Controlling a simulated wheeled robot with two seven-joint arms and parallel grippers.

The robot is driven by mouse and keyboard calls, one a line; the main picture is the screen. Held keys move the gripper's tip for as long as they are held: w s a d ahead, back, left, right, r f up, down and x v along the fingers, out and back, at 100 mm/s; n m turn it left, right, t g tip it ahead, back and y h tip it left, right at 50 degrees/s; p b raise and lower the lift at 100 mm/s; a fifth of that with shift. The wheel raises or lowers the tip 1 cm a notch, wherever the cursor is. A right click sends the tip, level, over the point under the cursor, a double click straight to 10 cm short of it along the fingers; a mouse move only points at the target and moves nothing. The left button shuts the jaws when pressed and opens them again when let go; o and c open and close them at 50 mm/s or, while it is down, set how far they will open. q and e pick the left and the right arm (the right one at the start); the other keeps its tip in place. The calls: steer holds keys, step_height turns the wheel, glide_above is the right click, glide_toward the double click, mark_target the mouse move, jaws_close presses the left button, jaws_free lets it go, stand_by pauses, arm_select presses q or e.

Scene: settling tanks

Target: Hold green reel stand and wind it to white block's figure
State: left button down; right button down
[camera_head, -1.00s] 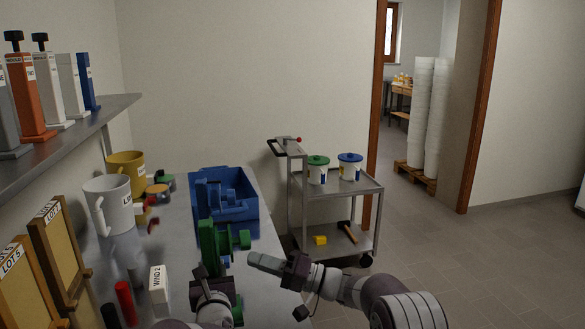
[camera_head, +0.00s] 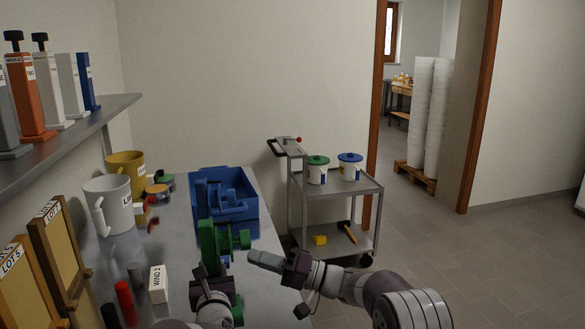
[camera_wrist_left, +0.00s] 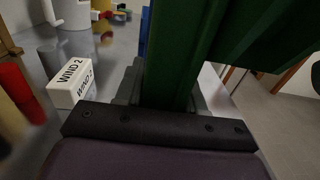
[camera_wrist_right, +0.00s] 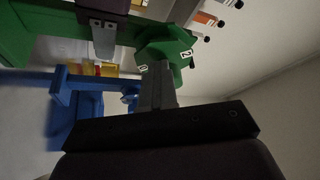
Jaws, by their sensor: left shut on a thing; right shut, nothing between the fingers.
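The green reel stand (camera_head: 208,243) stands upright on the steel bench. My left gripper (camera_head: 212,278) is shut on its post, and in the left wrist view the green post (camera_wrist_left: 172,60) rises between the fingers. The green reel knob (camera_wrist_right: 165,50), with number marks including a 2, shows in the right wrist view. My right gripper (camera_head: 268,261) is shut with nothing between its fingers, close beside the reel's right side; its fingertips (camera_wrist_right: 155,75) show just in front of the knob. The white block (camera_head: 158,284) reads "WIND 2"; it also shows in the left wrist view (camera_wrist_left: 72,82).
A blue bin (camera_head: 238,222) with blue parts stands behind the reel stand. A white mug (camera_head: 112,215) and a yellow mug (camera_head: 128,165) are at the back left. A steel cart (camera_head: 335,190) stands beyond the bench.

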steer(key=shift+s+d+r, duration=0.1)
steer(key=shift+s+r, duration=0.1)
steer(key=shift+r, duration=0.75)
steer(key=shift+s, duration=0.15)
steer(key=shift+w+d+f, duration=1.25)
steer(key=shift+d+f, duration=0.05)
steer(key=shift+d, duration=1.85)
steer(key=s+a, duration=0.1)
steer(key=a, duration=0.5)
steer(key=shift+s+a, duration=0.25)
steer(key=shift+s, duration=0.1)
steer(key=shift+w+r, duration=0.15)
steer(key=shift+r, duration=0.3)
